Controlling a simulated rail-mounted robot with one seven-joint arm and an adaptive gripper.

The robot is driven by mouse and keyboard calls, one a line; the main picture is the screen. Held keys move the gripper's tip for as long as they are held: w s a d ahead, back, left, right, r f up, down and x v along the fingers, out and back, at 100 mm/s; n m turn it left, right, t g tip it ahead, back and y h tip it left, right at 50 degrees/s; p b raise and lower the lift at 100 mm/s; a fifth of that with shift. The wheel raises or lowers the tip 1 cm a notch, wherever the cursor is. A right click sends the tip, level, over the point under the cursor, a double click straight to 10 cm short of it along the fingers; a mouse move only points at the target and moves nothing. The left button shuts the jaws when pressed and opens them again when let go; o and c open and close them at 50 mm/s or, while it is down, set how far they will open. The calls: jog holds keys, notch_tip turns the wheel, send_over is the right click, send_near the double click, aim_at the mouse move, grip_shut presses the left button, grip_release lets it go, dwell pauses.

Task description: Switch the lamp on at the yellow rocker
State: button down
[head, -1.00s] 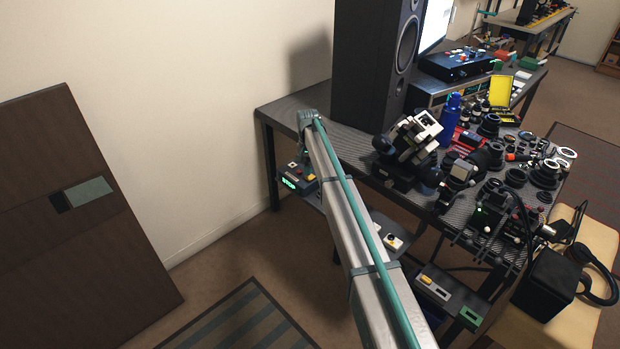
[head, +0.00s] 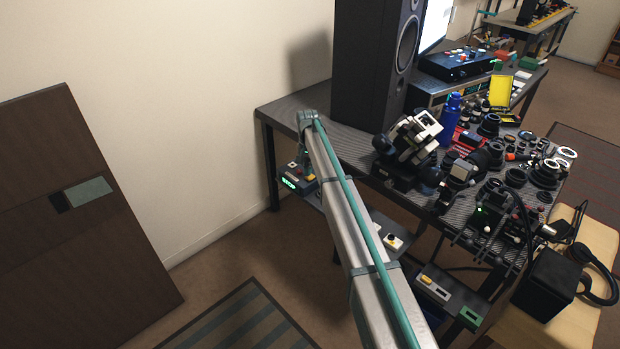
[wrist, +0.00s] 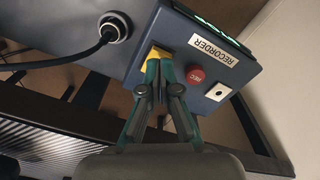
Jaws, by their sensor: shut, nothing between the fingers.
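A yellow rocker (wrist: 159,54) sits on a dark blue box labelled RECORDER (wrist: 185,25) in the wrist view. My gripper (wrist: 161,66) is shut and empty, its fingertips at the rocker's near edge and partly covering it. I cannot tell whether they touch it. In the head view the recorder box (head: 290,184) is on the low shelf at the table's left end, beneath the end of my arm. No lamp can be made out for sure.
Beside the rocker are a red button (wrist: 195,75) and a white-plated control (wrist: 218,92). A cable plug (wrist: 112,29) stands in a socket on the left. Other boxes, one with a yellow-topped switch (head: 426,279), sit further along the shelf. The tabletop is crowded with lenses.

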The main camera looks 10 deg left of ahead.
aim_at(308, 178)
jog(key=shift+f, duration=1.1)
dwell(0.5)
jog(key=shift+r, duration=0.15)
jog(key=shift+r+p, duration=1.5)
jog(key=shift+r, duration=1.9)
